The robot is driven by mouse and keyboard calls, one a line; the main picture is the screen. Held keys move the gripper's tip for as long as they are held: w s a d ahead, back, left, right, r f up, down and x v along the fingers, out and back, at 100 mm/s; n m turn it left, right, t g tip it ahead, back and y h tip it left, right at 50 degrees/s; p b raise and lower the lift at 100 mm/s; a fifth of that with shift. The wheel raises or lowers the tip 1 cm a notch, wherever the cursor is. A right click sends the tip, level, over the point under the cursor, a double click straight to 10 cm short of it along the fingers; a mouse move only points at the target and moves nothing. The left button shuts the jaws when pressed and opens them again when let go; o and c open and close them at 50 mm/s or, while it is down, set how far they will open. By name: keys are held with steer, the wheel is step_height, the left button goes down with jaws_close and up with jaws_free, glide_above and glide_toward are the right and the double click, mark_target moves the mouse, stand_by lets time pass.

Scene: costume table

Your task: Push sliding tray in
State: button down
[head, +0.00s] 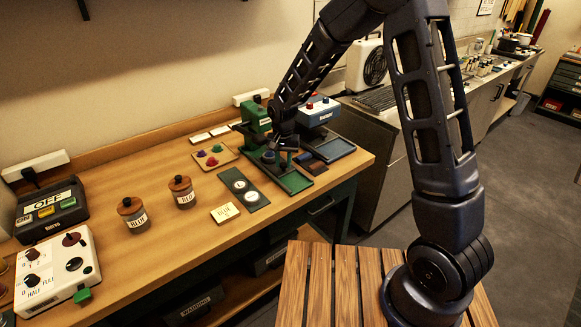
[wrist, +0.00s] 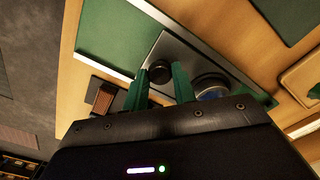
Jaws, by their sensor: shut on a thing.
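The sliding tray (head: 294,182) is a green-floored, dark-rimmed tray at the front of a green machine (head: 256,116) on the wooden table. In the wrist view its green floor (wrist: 112,38) with a pale rim fills the upper left. My gripper (head: 284,150) is low over the tray's back part. Its two green fingers (wrist: 158,84) are shut on a dark round knob (wrist: 160,70) that stands on a grey plate (wrist: 186,52). A second round knob (wrist: 211,87) with a bluish top stands beside the fingers. My gripper partly hides the machine's front in the head view.
A blue-and-white machine (head: 318,108) with its own tray (head: 335,150) stands close at the right. The table's front edge is near the tray.

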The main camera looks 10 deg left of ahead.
steer(key=shift+w, duration=0.1)
steer(key=c, duration=1.1)
jaws_free()
step_height(320, 180, up, 11)
steer(key=shift+f, duration=0.15)
steer(key=shift+c, duration=0.2)
